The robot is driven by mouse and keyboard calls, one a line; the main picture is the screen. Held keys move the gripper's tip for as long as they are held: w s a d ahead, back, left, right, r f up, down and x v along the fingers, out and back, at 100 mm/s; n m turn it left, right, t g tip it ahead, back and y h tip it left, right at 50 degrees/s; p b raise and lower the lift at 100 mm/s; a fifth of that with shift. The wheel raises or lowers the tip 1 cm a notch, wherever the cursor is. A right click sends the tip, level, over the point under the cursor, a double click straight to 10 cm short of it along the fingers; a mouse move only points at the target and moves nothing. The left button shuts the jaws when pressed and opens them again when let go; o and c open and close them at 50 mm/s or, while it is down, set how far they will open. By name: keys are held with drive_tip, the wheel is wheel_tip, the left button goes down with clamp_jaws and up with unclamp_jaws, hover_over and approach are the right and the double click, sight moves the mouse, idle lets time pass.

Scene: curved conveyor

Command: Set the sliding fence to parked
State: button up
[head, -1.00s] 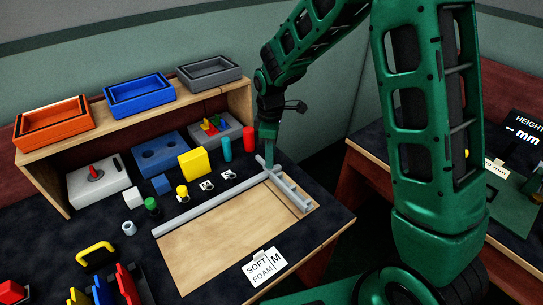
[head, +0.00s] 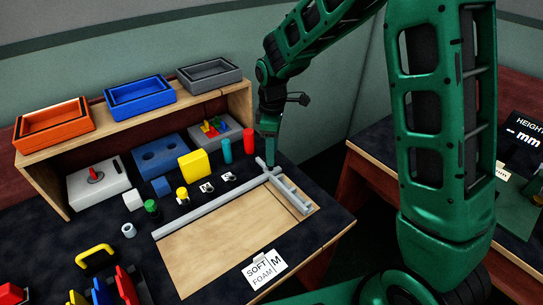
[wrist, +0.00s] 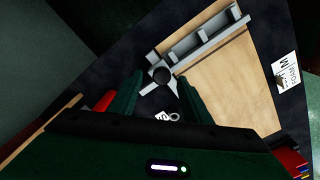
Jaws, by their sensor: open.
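The grey fence (head: 205,210) is a long bar along the back edge of the pale wooden board (head: 225,238). It meets a notched grey rail (head: 290,193) at the board's far right corner. The rail also shows in the wrist view (wrist: 205,38). My gripper (head: 268,162) points down at this corner.
A card reading SOFT FOAM M (head: 264,269) stands at the board's front edge. A red cylinder (head: 249,143) and a teal cylinder (head: 226,150) stand behind the corner. A yellow block (head: 194,165) and small parts lie left. A shelf with trays (head: 140,92) is behind.

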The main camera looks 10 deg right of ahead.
wheel_tip(320, 180, up, 8)
drive_tip(key=shift+w+f, duration=0.1)
idle(0.4)
drive_tip(key=s+d+r+m, duration=0.3)
drive_tip(key=s+d+m, duration=0.2)
drive_tip(key=s+d, duration=0.3)
drive_tip(key=s+d+r+m, duration=0.2)
drive_tip(key=s+d+m, duration=0.25)
drive_tip(key=d, duration=0.55)
drive_tip(key=s+d+m, duration=0.3)
drive_tip(key=s+m, duration=0.2)
drive_tip(key=s, duration=0.5)
drive_tip(key=s+d+f+m, duration=0.1)
drive_tip(key=s+d+m, duration=0.2)
drive_tip(key=s, duration=0.7)
drive_tip(key=shift+s+d+m, duration=0.25)
drive_tip(key=shift+d+m, duration=0.15)
drive_tip(key=shift+m, duration=0.85)
